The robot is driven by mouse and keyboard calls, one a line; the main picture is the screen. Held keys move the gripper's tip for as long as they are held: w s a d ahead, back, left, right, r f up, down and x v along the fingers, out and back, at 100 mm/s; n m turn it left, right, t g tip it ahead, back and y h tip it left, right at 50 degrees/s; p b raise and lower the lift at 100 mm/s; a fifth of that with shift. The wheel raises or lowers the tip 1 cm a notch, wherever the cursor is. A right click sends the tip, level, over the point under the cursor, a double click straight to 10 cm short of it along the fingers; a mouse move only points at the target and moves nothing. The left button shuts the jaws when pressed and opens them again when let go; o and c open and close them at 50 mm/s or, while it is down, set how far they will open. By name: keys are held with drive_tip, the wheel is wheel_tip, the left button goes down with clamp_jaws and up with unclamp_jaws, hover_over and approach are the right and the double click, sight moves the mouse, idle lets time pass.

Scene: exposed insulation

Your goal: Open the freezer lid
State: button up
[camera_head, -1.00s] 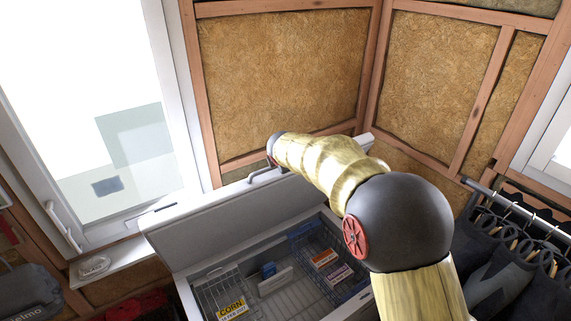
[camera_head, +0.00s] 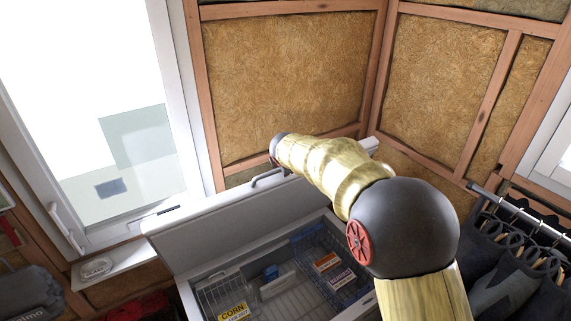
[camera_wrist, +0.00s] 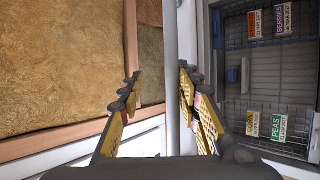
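The white chest freezer's lid (camera_head: 215,222) stands raised, tilted up at the back of the open freezer (camera_head: 181,283). Its grey handle (camera_head: 268,178) is at the top edge. My arm reaches over the freezer to this edge, and my gripper is mostly hidden there in the head view. In the wrist view my gripper (camera_wrist: 158,80) has its two fingers spread. The lid's pale edge (camera_wrist: 171,40) runs between them, close to the right finger and clear of the left one. I cannot tell whether the right finger touches it.
Inside the freezer are wire baskets with labelled boxes, including a corn box (camera_head: 233,312). A window (camera_head: 120,130) and sill (camera_head: 115,268) are at the left. Insulated walls (camera_head: 285,80) stand close behind the lid. Clothes hang from a rail (camera_head: 505,205) at the right.

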drive_tip(key=shift+r, duration=0.1)
drive_tip(key=v, duration=1.1)
drive_tip(key=shift+s+r, duration=0.2)
drive_tip(key=shift+s, duration=0.15)
drive_tip(key=shift+d, duration=0.1)
